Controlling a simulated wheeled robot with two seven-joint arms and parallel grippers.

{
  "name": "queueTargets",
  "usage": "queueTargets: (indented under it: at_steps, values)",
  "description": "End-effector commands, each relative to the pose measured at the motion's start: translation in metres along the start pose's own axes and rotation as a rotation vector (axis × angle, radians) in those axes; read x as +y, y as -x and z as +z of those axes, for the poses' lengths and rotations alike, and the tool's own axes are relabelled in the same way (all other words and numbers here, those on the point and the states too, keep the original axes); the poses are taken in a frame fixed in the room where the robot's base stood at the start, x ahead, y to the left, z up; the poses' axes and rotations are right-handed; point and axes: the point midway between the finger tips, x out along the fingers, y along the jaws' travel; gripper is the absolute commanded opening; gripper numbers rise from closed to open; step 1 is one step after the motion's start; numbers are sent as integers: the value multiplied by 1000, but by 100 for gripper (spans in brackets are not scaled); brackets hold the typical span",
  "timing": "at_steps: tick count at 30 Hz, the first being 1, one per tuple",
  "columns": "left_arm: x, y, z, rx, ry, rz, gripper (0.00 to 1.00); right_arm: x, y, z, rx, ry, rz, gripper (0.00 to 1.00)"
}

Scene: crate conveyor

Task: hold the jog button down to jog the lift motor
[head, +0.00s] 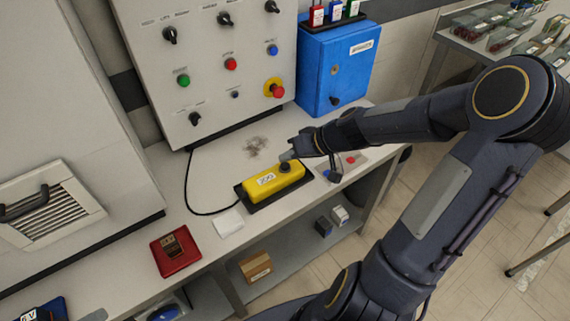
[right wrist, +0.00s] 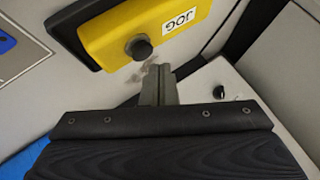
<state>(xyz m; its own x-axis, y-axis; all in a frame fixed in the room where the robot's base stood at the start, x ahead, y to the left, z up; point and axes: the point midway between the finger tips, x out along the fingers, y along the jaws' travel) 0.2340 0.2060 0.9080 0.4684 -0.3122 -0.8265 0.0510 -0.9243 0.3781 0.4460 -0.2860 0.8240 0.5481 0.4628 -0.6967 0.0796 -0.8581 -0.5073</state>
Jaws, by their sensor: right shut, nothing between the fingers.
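The yellow jog box (head: 258,191) lies on a black base on the bench, with a white label on top. Its black jog button (head: 285,168) is at the box's right end. In the right wrist view the label on the box (right wrist: 100,38) reads JOG, and the round button (right wrist: 138,47) stands out from the yellow face. My right gripper (head: 287,156) is shut and empty, its tips right by the button. In the right wrist view the closed fingertips (right wrist: 158,68) show beside the button with a small gap in the picture. My left gripper is out of view.
A control panel (head: 207,95) with knobs and coloured buttons stands behind, beside a blue cabinet (head: 335,75). A black cable runs from the panel to the box. A white pad (head: 228,223) and a red tray (head: 163,262) lie to the left.

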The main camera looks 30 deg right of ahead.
Motion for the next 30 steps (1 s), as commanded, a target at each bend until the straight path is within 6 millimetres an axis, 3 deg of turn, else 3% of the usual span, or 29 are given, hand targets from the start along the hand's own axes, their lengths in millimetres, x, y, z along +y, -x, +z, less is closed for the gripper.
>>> queueTargets:
  at_steps: [22, 30]
  values:
    - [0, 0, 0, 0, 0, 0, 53, 0, 0, 0, 0, 0, 0, 0]
    - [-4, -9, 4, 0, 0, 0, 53, 4, -5, 4, 0, 0, 0, 0]
